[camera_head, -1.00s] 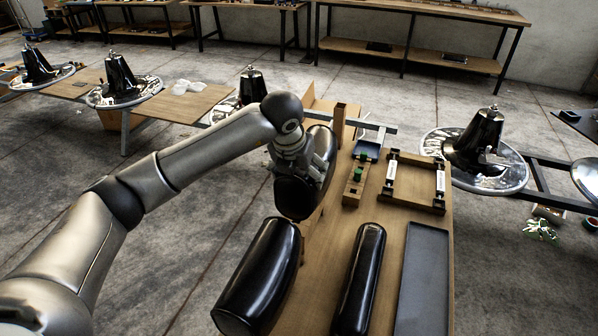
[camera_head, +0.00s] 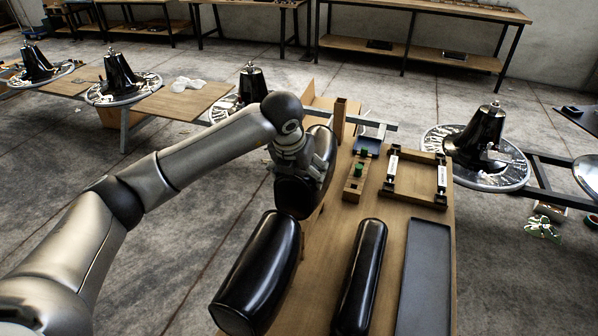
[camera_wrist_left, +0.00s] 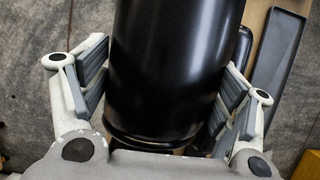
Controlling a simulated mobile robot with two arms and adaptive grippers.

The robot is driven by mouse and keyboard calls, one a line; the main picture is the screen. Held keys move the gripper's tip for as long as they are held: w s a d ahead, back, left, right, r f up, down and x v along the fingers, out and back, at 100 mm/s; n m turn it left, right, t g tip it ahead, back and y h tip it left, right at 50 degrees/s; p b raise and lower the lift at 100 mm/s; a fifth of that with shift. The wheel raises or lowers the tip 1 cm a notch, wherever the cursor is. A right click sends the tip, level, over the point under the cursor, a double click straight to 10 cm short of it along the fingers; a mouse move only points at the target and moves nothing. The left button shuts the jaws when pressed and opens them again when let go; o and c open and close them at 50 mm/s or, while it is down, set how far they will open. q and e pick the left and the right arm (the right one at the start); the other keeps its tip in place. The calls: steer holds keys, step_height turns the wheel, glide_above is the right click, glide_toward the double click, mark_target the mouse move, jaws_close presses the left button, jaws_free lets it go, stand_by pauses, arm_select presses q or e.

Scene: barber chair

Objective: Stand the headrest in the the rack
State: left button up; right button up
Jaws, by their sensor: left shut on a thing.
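My left gripper (camera_head: 298,170) is shut on a black, glossy padded headrest (camera_head: 294,197) at the left edge of the wooden table. In the left wrist view the headrest (camera_wrist_left: 172,65) fills the space between the two fingers, which press on its sides. The arm and wrist hide part of it in the head view. A wooden structure with an upright post (camera_head: 340,118), seemingly the rack, stands right behind the headrest. The headrest overlaps its lower part, so I cannot tell whether they touch. My right gripper is not in view.
On the table lie two more black pads, a wide one (camera_head: 258,272) and a narrow one (camera_head: 362,275), and a dark tray (camera_head: 428,275). A wooden frame with metal rods (camera_head: 415,160) and a small block holder (camera_head: 355,183) are farther back. Floor lies open left of the table.

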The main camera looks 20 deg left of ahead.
arm_select(q)
steer(key=shift+w+f+b, duration=0.1)
steer(key=shift+f+b, duration=1.65)
steer(key=shift+f, duration=0.15)
steer(key=o, duration=2)
steer(key=shift+s+f, duration=0.2)
steer(key=shift+f, duration=0.05)
steer(key=shift+r, duration=0.1)
steer(key=v, duration=1.2)
steer(key=shift+r, duration=0.15)
